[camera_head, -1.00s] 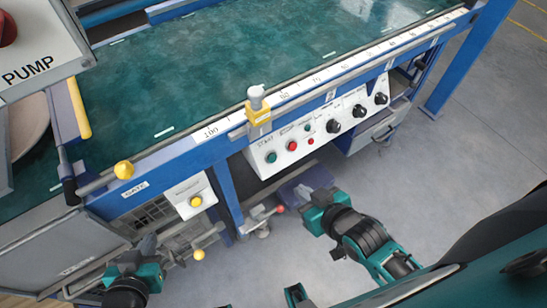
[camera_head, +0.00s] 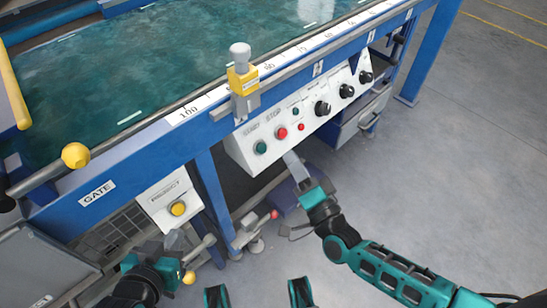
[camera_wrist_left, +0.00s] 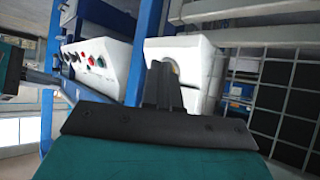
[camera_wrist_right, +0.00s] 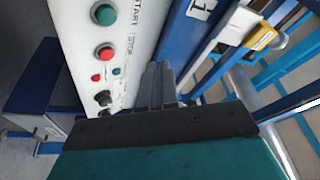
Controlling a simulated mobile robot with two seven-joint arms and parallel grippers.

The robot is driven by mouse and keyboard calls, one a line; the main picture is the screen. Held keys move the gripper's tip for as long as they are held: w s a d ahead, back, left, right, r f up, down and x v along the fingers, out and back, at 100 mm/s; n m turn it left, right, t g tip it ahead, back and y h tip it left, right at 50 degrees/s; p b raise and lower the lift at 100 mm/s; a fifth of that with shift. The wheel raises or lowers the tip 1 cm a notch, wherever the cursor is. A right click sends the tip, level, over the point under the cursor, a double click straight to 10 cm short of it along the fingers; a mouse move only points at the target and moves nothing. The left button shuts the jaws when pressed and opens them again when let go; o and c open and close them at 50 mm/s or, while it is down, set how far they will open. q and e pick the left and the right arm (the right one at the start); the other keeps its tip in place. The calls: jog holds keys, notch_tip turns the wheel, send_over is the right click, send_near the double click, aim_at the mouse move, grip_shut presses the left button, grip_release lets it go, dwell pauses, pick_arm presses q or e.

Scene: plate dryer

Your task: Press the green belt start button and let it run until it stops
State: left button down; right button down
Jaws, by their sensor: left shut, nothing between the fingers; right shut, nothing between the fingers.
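The green START button (camera_head: 261,147) is on the white control panel (camera_head: 240,157) on the table's front, left of the red STOP button (camera_head: 282,132). In the right wrist view the green button (camera_wrist_right: 104,14) shows at the top, beside the START label. My right gripper (camera_head: 294,167) is shut, just below the panel and right of the green button, apart from it. My left gripper (camera_head: 175,240) is shut, low in front of the yellow-button REJECT box (camera_head: 157,205). The green belt (camera_head: 150,70) lies behind the panel; I cannot tell whether it moves.
A small green button, a small red one and several black knobs (camera_head: 322,108) share the panel. A yellow clamp (camera_head: 243,80) stands on the scale rail above it. A yellow-ended GATE lever (camera_head: 76,155) juts out at left. The floor at right (camera_head: 450,180) is clear.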

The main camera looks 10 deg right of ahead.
aim_at(261, 148)
pick_arm(q)
jog(key=shift+w+d, duration=0.15)
jog(key=shift+w, duration=0.05)
pick_arm(e)
jog(key=shift+w+d+f+m+h, duration=0.1)
jog(key=shift+d+f+m+h, duration=0.15)
jog(key=shift+d+m, duration=0.25)
pick_arm(q)
jog(key=shift+s, duration=0.1)
